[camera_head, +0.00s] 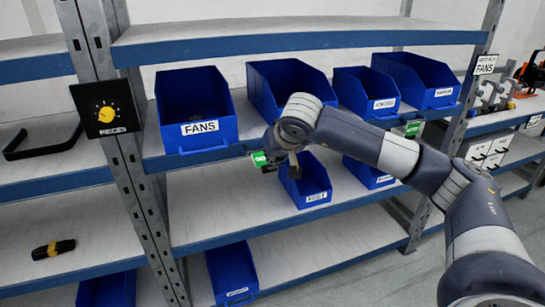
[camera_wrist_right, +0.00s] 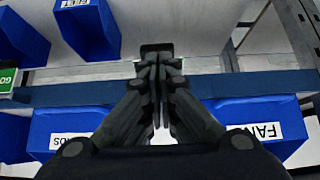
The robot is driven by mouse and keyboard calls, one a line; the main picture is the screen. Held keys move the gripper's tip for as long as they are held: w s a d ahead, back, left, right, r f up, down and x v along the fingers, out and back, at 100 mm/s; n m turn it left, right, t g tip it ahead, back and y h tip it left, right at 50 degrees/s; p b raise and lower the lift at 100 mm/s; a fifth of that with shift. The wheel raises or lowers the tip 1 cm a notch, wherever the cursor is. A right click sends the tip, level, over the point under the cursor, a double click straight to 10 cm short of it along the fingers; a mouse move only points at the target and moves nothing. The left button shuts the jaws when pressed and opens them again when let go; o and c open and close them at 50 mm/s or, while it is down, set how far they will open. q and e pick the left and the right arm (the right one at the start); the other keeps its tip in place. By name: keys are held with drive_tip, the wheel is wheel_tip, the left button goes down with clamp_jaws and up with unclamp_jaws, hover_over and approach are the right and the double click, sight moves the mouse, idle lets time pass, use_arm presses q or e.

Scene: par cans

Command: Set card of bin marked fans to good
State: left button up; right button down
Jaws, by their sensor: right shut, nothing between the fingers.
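The blue bin marked FANS (camera_head: 199,128) stands on the middle shelf at left, its white label facing front. A green card (camera_head: 259,158) sits on the shelf edge just right of this bin, partly covered by my right gripper (camera_head: 291,168). The gripper is shut and empty, close in front of the shelf edge; I cannot tell whether it touches the card. In the right wrist view, its fingers (camera_wrist_right: 157,85) are together over the blue shelf edge. A bin with a FAN-like label (camera_wrist_right: 258,132) is at right, and a green card (camera_wrist_right: 8,80) at far left. My left gripper is out of view.
Other blue bins (camera_head: 285,82) stand along the same shelf, with a second green card (camera_head: 413,128) further right. Smaller bins (camera_head: 308,182) are below. The upper shelf (camera_head: 300,40) is clear.

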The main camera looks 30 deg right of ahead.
drive_tip(key=shift+s+f, duration=0.15)
drive_tip(key=shift+f, duration=0.2)
drive_tip(key=shift+s, duration=0.1)
idle(0.5)
drive_tip(key=shift+s+a+r+b, duration=0.1)
drive_tip(key=shift+s+b, duration=0.05)
drive_tip(key=shift+s, duration=0.2)
drive_tip(key=shift+s+a+r+b, duration=0.1)
drive_tip(key=shift+s+b, duration=0.05)
drive_tip(key=shift+s, duration=0.2)
drive_tip(key=v, duration=1.2)
drive_tip(key=shift+w, duration=0.1)
